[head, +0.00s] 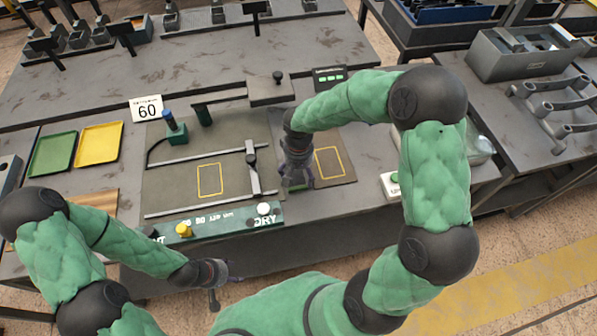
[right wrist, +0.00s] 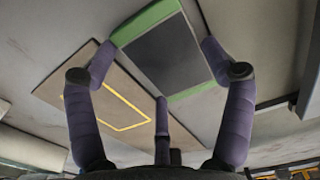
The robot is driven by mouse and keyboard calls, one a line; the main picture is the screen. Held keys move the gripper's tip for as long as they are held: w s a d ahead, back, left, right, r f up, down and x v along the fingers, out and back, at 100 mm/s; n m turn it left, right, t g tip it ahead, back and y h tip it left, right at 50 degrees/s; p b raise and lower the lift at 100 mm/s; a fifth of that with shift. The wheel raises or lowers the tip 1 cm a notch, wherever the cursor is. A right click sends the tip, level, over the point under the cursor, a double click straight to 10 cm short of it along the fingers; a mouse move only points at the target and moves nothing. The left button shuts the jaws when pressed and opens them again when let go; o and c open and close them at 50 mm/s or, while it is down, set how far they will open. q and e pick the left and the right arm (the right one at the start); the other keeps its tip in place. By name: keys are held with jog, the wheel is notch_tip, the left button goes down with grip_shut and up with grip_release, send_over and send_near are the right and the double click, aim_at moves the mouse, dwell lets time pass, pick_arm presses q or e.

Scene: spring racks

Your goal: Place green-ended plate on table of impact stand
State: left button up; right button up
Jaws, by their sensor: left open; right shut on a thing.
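A dark plate with green ends (right wrist: 165,52) is between the fingers of my right gripper (right wrist: 160,68) in the right wrist view. My right gripper (head: 296,172) is shut on it above the bench in the head view, where the gripper mostly hides the plate. Beside the gripper is a small brown board with a yellow outline (head: 330,162); this outlined board (right wrist: 118,105) shows past the plate in the right wrist view. I cannot tell for sure which fixture is the impact stand. My left gripper (head: 220,277) is open and empty, low in front of the bench.
A larger board (head: 180,185) with rails and a yellow outline lies left of my right gripper. A green tray (head: 53,154) and a yellow tray (head: 99,145) are at left.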

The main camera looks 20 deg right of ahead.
jog(key=o, duration=1.6)
jog(key=shift+f, duration=0.1)
notch_tip(320, 180, up, 11)
jog(key=p, duration=0.3)
jog(key=b, duration=0.7)
send_over(298, 176)
jog(key=shift+w+f, duration=0.1)
jog(key=shift+f, duration=3)
jog(key=shift+w+d+f+b, duration=0.1)
jog(key=shift+f+b, duration=0.5)
jog(key=shift+f, duration=0.65)
jog(key=shift+w+d+f+b, duration=0.1)
jog(key=shift+f+b, duration=0.5)
jog(key=shift+f, duration=0.6)
